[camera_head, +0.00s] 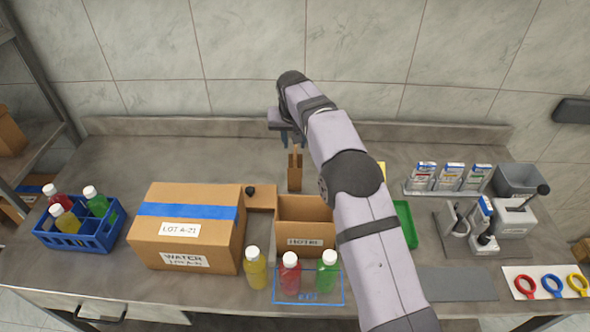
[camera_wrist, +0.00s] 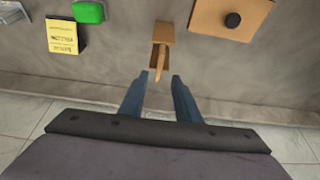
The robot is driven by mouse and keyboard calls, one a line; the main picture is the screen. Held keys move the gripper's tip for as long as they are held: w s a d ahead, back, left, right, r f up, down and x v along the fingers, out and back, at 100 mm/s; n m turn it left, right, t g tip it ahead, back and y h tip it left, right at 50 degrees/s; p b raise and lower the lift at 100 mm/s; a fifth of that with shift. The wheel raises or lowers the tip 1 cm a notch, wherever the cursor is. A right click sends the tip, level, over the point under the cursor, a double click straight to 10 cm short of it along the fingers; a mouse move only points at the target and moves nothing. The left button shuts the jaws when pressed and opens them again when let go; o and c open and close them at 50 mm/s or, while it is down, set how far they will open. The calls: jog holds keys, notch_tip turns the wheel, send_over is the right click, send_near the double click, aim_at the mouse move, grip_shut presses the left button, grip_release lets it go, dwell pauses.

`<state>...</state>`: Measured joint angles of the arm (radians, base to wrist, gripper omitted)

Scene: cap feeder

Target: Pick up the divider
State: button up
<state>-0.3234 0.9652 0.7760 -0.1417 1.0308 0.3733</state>
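The divider (camera_head: 295,172), a narrow brown cardboard piece, stands upright on the counter behind the open box marked HOTRE. In the wrist view the divider (camera_wrist: 162,38) is seen from above, with its near end close to the fingertips. My gripper (camera_head: 290,139) is above and just behind it in the head view. In the wrist view my gripper (camera_wrist: 159,76) has its two blue fingers apart with nothing held between them. I cannot tell whether a finger touches the divider.
An open carton (camera_head: 305,211) stands in front of the divider, beside a closed carton (camera_head: 188,228) with blue tape. A brown panel with a black knob (camera_wrist: 232,18) lies near. Three bottles (camera_head: 290,275) stand at the front. A green tray (camera_head: 405,222) is right of my arm.

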aim_at(295, 152)
jog(key=shift+p+x, duration=2.2)
jog(key=shift+x, duration=1.45)
jog(key=shift+s, duration=0.1)
grip_shut()
